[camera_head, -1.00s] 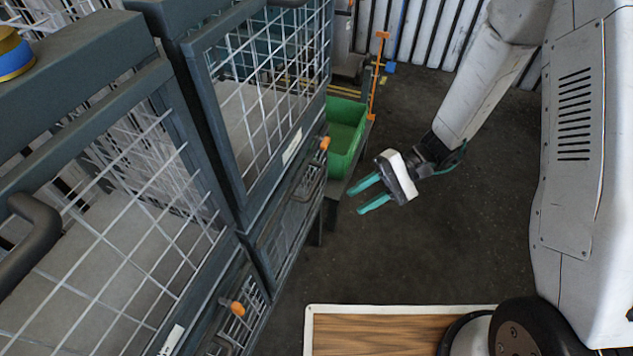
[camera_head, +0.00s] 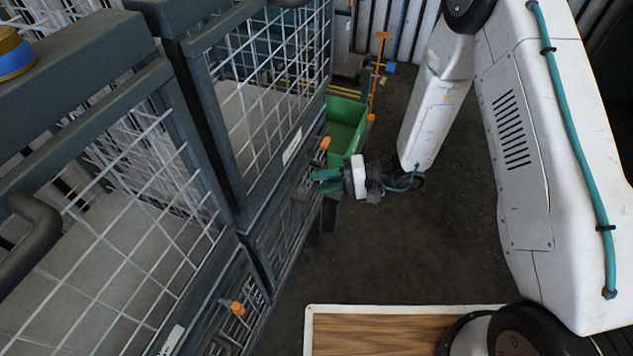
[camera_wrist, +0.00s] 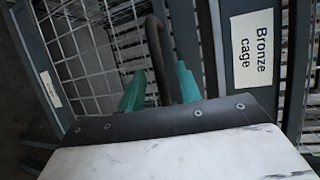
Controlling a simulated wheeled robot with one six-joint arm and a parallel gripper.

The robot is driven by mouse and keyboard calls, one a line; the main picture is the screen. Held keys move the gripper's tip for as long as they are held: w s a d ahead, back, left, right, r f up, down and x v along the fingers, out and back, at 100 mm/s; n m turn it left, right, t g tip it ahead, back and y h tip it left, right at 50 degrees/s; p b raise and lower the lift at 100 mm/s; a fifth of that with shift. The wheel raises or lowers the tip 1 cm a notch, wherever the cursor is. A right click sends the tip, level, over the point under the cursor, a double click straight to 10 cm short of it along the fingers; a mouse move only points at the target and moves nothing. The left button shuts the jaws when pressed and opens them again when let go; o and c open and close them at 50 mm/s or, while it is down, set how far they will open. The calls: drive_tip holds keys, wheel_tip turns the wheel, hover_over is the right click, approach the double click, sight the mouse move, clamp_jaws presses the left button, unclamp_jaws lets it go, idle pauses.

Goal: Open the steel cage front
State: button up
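My gripper (camera_head: 322,180) is level, pointing left at the lower mesh front (camera_head: 290,222) of the farther cage stack. In the wrist view, its green fingers (camera_wrist: 160,88) stand apart on either side of a dark bar handle (camera_wrist: 156,50); contact cannot be told. A white label reading "Bronze cage" (camera_wrist: 251,49) is on the frame to the right of the handle. A second label (camera_wrist: 50,89) at left is too small to read. No label reading steel is legible. The upper mesh front (camera_head: 270,85) appears closed.
Orange knobs (camera_head: 325,143) sit on the cage frames. A nearer cage stack (camera_head: 110,230) with a dark handle (camera_head: 32,238) fills the left. A green bin (camera_head: 345,125) stands behind the gripper. A wood-topped surface (camera_head: 390,335) is at the bottom. Floor at centre is clear.

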drive_tip(key=shift+a+f, duration=0.15)
drive_tip(key=shift+a, duration=0.8)
clamp_jaws()
drive_tip(key=shift+d, duration=0.1)
